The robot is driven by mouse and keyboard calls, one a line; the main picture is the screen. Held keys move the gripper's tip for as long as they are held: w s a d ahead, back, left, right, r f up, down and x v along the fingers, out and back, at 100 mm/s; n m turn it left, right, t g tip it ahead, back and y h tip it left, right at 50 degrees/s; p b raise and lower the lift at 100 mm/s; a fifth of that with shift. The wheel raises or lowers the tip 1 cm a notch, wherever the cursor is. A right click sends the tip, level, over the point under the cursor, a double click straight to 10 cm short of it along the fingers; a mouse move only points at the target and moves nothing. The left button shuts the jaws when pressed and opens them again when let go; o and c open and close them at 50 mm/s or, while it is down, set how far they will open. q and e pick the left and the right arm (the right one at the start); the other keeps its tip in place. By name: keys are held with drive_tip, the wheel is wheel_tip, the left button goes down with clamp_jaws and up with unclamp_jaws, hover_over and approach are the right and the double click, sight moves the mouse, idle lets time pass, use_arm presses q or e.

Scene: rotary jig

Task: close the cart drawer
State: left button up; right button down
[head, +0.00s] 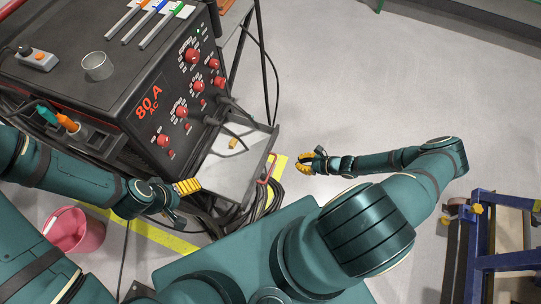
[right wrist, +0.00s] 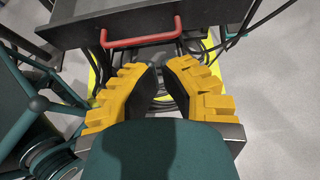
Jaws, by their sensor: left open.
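The cart drawer (head: 215,172) is a grey tray pulled out below the black welding machine, with a small tan block (head: 233,144) lying in it. Its red handle (head: 269,168) is on the drawer front; the handle also shows in the right wrist view (right wrist: 140,33), across the dark drawer front (right wrist: 190,22). My right gripper (head: 307,163) is empty, in front of the handle and apart from it. In the right wrist view its yellow fingers (right wrist: 161,68) have a narrow gap between the tips. My left gripper (head: 186,201) is open and empty beside the drawer's left side.
The welding machine (head: 120,85) stands on the cart, with a metal cup (head: 97,66) and several pens on top. Black cables hang around the drawer. A pink bucket (head: 75,230) is at lower left, a blue frame (head: 485,235) at right. The floor beyond my right gripper is clear.

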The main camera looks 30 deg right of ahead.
sight(266, 157)
drive_tip(key=x, duration=0.4)
drive_tip(key=b+x, duration=0.1)
drive_tip(key=x, duration=0.3)
drive_tip(key=r+x, duration=0.1)
drive_tip(key=x, duration=0.2)
drive_tip(key=shift+w+a+f+b, duration=0.25)
drive_tip(key=shift+w+a+b, duration=0.1)
drive_tip(key=shift+w+a, duration=0.65)
drive_tip(key=shift+w, duration=0.1)
